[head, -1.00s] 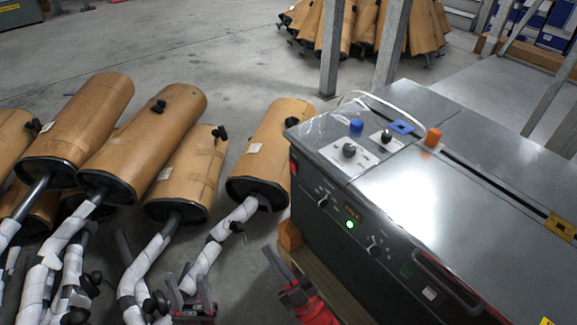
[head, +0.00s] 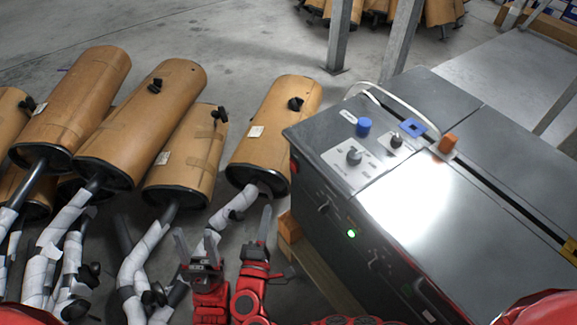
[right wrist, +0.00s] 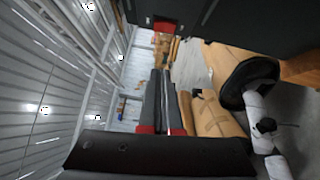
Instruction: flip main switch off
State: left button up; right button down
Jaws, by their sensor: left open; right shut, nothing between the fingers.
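The grey control cabinet (head: 310,190) stands on the right in the head view. A green light (head: 351,233) glows on its dark front panel, between dark knobs. A red part (head: 293,166) shows at the panel's left end; whether it is the main switch I cannot tell. In the right wrist view a red square (right wrist: 166,26) shows beside a dark surface at the top. My right gripper (head: 265,212) is shut and empty, left of the cabinet and apart from it; its fingers also show in the wrist view (right wrist: 161,72). My left gripper (head: 195,238) is open and empty, further left.
Several brown mufflers (head: 275,125) with wrapped pipes lie left of the cabinet, behind and beside my grippers. Knobs, a blue cap (head: 364,126) and an orange block (head: 448,143) sit on the cabinet top. An orange block (head: 289,226) is at its lower left corner.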

jog(key=shift+s+r, duration=0.1)
jog(key=shift+r, duration=0.15)
jog(key=shift+d, duration=0.1)
send_near(293, 166)
jog(key=w+a, duration=0.3)
jog(key=w, duration=0.2)
jog(key=shift+w+d+r, duration=0.2)
jog(key=shift+w+d, duration=0.3)
jog(key=shift+d, duration=0.25)
jog(key=shift+w+d+r, duration=0.2)
jog(key=shift+w+d, duration=0.25)
jog(key=shift+d, duration=0.3)
